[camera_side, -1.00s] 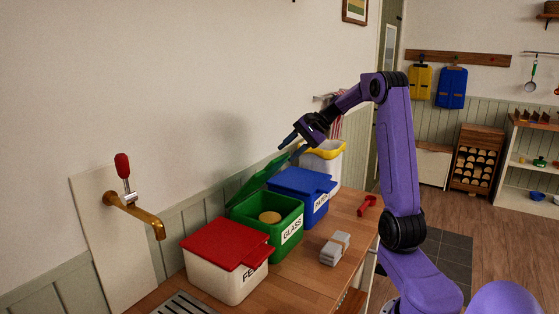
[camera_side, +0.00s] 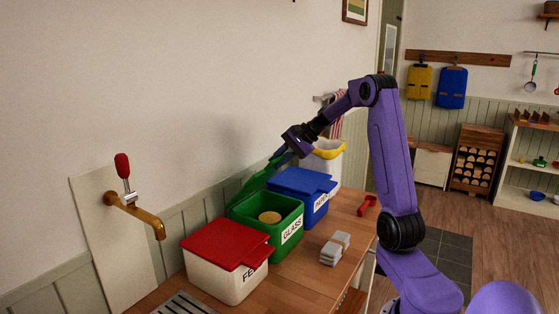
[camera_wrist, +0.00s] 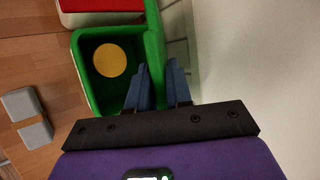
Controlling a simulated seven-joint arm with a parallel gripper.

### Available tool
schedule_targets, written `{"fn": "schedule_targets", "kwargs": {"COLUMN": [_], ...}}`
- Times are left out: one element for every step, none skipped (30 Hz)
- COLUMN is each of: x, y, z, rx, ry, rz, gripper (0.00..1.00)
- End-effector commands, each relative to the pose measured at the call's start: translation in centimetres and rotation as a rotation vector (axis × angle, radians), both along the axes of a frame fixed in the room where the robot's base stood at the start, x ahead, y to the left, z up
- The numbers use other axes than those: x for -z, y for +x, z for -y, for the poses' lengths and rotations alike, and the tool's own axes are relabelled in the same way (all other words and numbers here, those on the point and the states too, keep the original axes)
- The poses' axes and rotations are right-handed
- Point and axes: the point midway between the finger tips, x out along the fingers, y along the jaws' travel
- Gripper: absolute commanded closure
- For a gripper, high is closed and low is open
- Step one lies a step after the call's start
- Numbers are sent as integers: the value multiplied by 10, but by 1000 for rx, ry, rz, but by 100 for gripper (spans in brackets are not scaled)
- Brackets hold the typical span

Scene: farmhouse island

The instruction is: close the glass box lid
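The green glass box (camera_side: 290,232), labelled GLASS, stands in the middle of the row of boxes on the counter. Its green lid (camera_side: 250,184) is open, tilted up on the wall side. A round yellowish disc (camera_side: 270,217) shows inside the box. In the wrist view the box (camera_wrist: 87,85) is seen from above, with the lid (camera_wrist: 153,45) along its right side.
A white box with a red lid (camera_side: 228,243) stands left of the glass box, and a blue box (camera_side: 304,187) stands right of it. Grey blocks (camera_side: 335,249) and a red object (camera_side: 367,205) lie on the counter. The wall is close behind.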

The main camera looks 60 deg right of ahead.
Motion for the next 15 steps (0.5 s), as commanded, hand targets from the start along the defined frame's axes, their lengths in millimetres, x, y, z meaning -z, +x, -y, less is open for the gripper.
{"fn": "schedule_targets", "kwargs": {"x": [0,0,1,1,1,2,3,4,6,8,9,12,14,16,19], "y": [0,-1,-1,-2,-2,-3,-4,-6,-8,-9,-11,-14,-16,-19,-22], "z": [0,0,0,0,0,0,1,1,1,1,1,1,1,1,1], "rx": [0,1,0,1,1,2,1,2,3,4,6,5,6,6,7], "ry": [0,1,0,1,1,2,1,2,2,2,4,4,4,5,5], "rz": [1,2,4,6,9,14,20,25,35,44,52,68,79,93,111], "gripper": [100,100,100,100,100,100,100,100,100,100,100,100,100,100,100]}}
